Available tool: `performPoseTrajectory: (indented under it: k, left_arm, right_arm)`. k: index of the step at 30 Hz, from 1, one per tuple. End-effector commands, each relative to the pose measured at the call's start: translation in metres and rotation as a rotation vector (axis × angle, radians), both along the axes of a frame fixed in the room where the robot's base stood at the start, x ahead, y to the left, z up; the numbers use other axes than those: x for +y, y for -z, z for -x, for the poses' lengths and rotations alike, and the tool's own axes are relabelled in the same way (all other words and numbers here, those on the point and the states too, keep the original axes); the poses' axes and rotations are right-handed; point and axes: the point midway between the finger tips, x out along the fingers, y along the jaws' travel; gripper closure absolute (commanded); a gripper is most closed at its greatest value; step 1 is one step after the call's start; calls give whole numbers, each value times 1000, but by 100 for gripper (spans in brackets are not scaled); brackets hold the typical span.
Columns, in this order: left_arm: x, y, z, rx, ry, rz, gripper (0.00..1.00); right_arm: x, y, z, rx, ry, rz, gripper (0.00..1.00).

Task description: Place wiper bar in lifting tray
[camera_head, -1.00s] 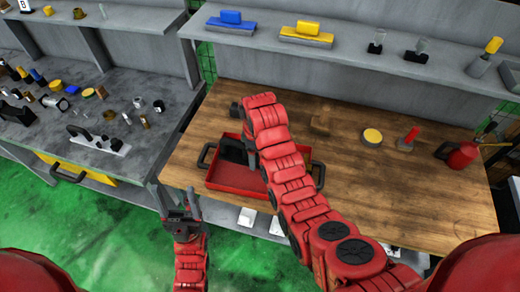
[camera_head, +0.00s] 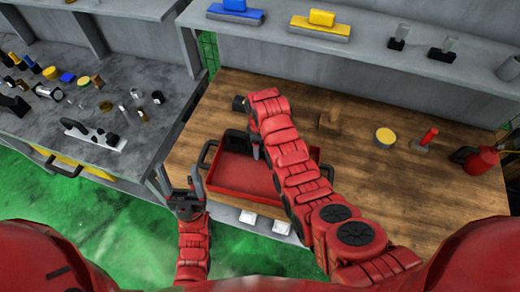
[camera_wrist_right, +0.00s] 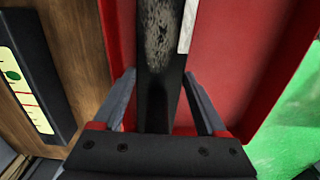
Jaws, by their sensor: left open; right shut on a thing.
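The red lifting tray (camera_head: 222,172) with dark side handles lies on the wooden table; it fills much of the right wrist view (camera_wrist_right: 235,60). My right gripper (camera_wrist_right: 165,95) is shut on a long dark bar, the wiper bar (camera_wrist_right: 158,75), which has a worn grey patch and a pale strip beside it. The bar runs between the fingers over the red tray; I cannot tell whether it touches the floor. In the head view my right forearm hides most of that gripper and bar. My left gripper (camera_head: 180,180) is open and empty, left of the tray's near-left corner.
A yellow-topped round piece (camera_head: 385,137), a red-handled piece (camera_head: 428,138) and a red can (camera_head: 478,160) stand on the right of the table. A grey bench (camera_head: 60,125) with several small parts is at left. A shelf behind holds blue and yellow blocks.

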Motion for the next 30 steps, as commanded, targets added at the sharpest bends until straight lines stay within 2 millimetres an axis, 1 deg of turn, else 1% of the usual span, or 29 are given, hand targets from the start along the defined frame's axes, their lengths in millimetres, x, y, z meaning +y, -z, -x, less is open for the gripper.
performPoseTrajectory:
  k: [1,9,17,21,22,25,26,30]
  left_arm:
    - [0,-5,0,0,0,0,32]
    - [0,-14,0,0,0,0,32]
    - [0,-13,0,0,0,0,32]
    - [0,-9,0,0,0,0,32]
    - [0,-10,0,0,0,0,32]
    - [0,-11,0,0,0,0,32]
    - [0,-11,0,0,0,0,32]
    - [0,-11,0,0,0,0,32]
  right_arm:
    - [0,2,2,6,0,2,100]
    - [0,24,0,1,0,1,100]
    - [0,27,0,0,0,0,100]
    - [0,32,0,0,0,0,100]
    - [0,31,0,0,0,0,20]
    - [0,30,0,1,0,1,2]
    - [0,31,0,1,0,1,0]
    - [0,31,1,1,0,1,0]
